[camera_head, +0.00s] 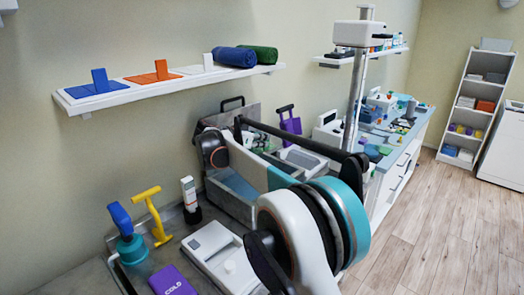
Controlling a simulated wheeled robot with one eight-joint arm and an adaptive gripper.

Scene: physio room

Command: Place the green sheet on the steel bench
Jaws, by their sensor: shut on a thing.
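I cannot pick out the green sheet for certain. Small flat green pieces (372,152) lie on the far counter, too small to identify. A grey, metal-looking bench top, which looks like the steel bench (75,281), runs along the wall at the lower left. My white, black and teal arm crosses the middle and lower right of the view and covers part of that bench. My gripper does not show clearly; it is hidden behind the arm or outside the picture, and so is anything in it.
The bench holds a teal-and-blue bottle (131,249), a yellow tool (154,215), a white device (220,255) and a purple cold pack (172,281). A wall shelf (140,88) carries blue, orange and white tabbed sheets and two rolls. Floor (440,220) at right is clear.

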